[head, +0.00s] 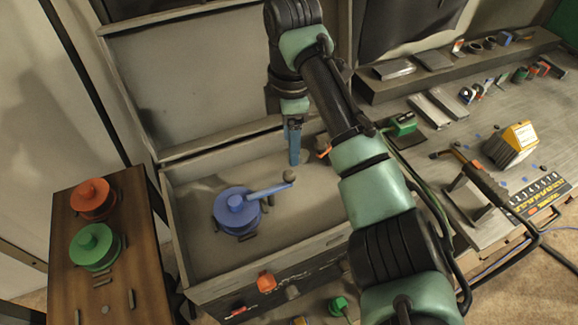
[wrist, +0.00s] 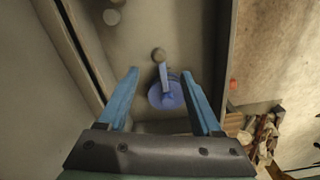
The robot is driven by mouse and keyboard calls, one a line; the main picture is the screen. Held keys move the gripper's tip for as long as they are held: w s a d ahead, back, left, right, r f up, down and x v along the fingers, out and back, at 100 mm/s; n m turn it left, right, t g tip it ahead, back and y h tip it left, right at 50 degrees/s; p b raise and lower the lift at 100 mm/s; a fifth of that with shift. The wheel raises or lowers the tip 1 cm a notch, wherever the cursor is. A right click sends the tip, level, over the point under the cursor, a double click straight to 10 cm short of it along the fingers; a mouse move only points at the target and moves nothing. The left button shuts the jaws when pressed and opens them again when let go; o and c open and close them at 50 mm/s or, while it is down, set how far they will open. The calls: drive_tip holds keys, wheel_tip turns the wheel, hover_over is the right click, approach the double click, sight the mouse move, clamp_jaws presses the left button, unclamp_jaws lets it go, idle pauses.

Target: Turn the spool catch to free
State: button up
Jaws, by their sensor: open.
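A blue spool (head: 236,213) with a blue lever (head: 268,190) on it sits on the floor of a grey open box (head: 190,262). I take the lever to be the catch. It points right, and its tip lies close to a small round grey peg (head: 289,176); I cannot tell if they touch. My gripper (head: 294,160) points down above the box, to the right of and beyond the spool. In the wrist view my gripper (wrist: 160,73) is open and empty. The spool (wrist: 167,97), the lever (wrist: 164,74) and the peg (wrist: 158,54) show beyond its fingers.
A wooden side table (head: 135,270) at left holds an orange spool (head: 93,198) and a green spool (head: 93,246). A workbench (head: 465,130) with tools is at right. The box walls surround the spool. Small dark blocks lie close around the spool.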

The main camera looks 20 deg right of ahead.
sight(290, 172)
wheel_tip(290, 172, down, 10)
drive_tip(key=shift+r+p, duration=0.25)
drive_tip(key=shift+p, duration=0.35)
drive_tip(key=shift+w, duration=0.1)
clamp_jaws()
